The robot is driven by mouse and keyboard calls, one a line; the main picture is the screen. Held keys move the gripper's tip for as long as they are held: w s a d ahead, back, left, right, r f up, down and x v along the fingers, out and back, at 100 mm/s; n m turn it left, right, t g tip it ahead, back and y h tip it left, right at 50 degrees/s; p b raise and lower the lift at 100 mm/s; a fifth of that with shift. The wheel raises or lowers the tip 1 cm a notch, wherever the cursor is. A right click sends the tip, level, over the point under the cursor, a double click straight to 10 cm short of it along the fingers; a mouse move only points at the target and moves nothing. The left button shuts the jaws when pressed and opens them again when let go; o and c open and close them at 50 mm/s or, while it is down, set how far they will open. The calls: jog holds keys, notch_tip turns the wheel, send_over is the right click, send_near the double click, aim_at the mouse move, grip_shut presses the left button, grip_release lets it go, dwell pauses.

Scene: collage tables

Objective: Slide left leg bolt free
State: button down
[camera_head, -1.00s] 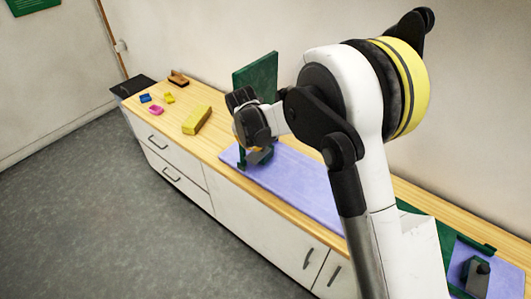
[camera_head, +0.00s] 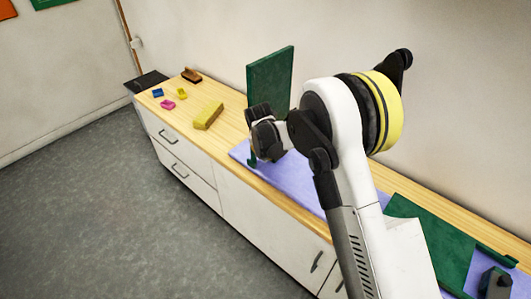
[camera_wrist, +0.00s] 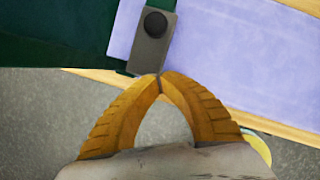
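In the wrist view, a grey bolt block (camera_wrist: 151,42) with a round black knob lies along the edge of a dark green panel (camera_wrist: 50,38), over a lavender mat (camera_wrist: 235,50). My gripper (camera_wrist: 159,77) has its two orange fingers meeting at the tips, just below the near end of the grey block. I cannot tell whether the tips touch it, and nothing shows clearly between them. In the head view my gripper (camera_head: 266,140) is over the left part of the mat, in front of an upright green panel (camera_head: 271,82). It hides the left bolt there.
A second grey block with a black knob (camera_head: 495,283) sits at the lower right beside a green panel (camera_head: 432,240). A yellow block (camera_head: 208,115), a brown brush-like item (camera_head: 191,75) and small blue, yellow and pink pieces lie on the wooden counter (camera_head: 232,136) at left.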

jog(key=shift+w+d+f+b, duration=0.1)
jog(key=shift+w+d+b, duration=0.15)
jog(key=shift+w, duration=0.75)
jog(key=shift+w+d+b, duration=0.15)
jog(key=shift+w+b, duration=0.15)
jog(key=shift+w, duration=0.65)
jog(key=shift+w, duration=0.1)
jog(key=w+d, duration=0.2)
jog(key=w, duration=0.1)
jog(key=shift+w+d, duration=0.1)
jog(key=shift+d, duration=0.2)
